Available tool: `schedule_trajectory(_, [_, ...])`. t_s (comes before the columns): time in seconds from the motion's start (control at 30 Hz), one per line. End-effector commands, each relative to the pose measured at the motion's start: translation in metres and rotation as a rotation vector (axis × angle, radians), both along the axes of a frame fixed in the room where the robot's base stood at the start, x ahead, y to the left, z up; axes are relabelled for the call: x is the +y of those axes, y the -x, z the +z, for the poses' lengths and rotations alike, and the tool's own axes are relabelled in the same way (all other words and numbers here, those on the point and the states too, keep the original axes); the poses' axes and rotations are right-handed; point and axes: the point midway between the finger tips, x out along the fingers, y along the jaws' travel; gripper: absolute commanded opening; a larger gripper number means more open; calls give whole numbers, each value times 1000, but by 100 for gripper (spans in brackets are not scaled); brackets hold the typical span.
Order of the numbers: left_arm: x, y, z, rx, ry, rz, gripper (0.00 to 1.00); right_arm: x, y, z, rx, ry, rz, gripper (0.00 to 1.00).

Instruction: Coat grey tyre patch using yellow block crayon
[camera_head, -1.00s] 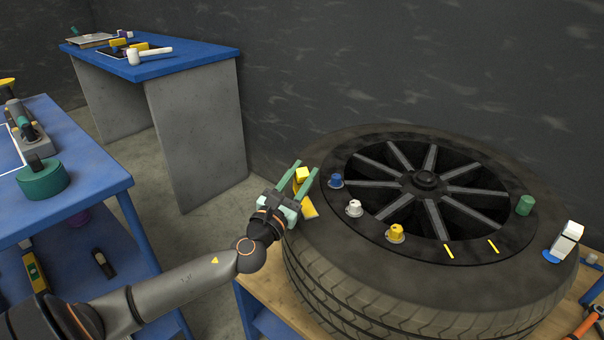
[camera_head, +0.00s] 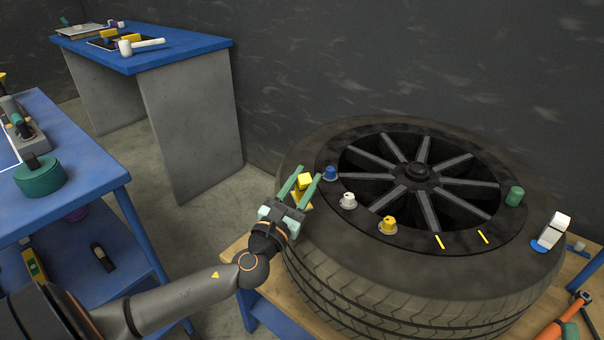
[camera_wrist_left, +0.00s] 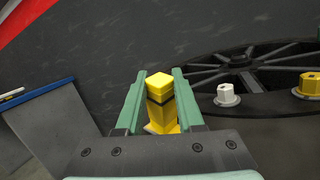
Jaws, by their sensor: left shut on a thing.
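The yellow block crayon (camera_head: 304,181) is upright between the fingers of my left gripper (camera_head: 306,178), at the tyre's left shoulder. In the left wrist view the crayon (camera_wrist_left: 160,98) has a dark band and sits between both green fingers (camera_wrist_left: 158,92). More yellow shows below the fingers; I cannot tell whether it is the crayon's lower part or colour on the tyre. The black tyre (camera_head: 335,245) lies flat with its spoked wheel facing up. I cannot make out a grey patch; the gripper hides the tyre beneath it. My right gripper is not in view.
Blue (camera_head: 330,173), white (camera_head: 348,200) and yellow (camera_head: 388,225) caps stand on the rim near the gripper. A green cylinder (camera_head: 515,196) and a white-and-blue item (camera_head: 551,232) are at right. An orange-handled tool (camera_head: 565,322) lies on the wooden bench (camera_head: 238,255).

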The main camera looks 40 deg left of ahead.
Motion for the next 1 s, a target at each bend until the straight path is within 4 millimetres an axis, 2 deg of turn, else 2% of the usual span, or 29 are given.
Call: schedule_trajectory(1.0, [-36,26,0,-2,1,1,0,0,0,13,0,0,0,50])
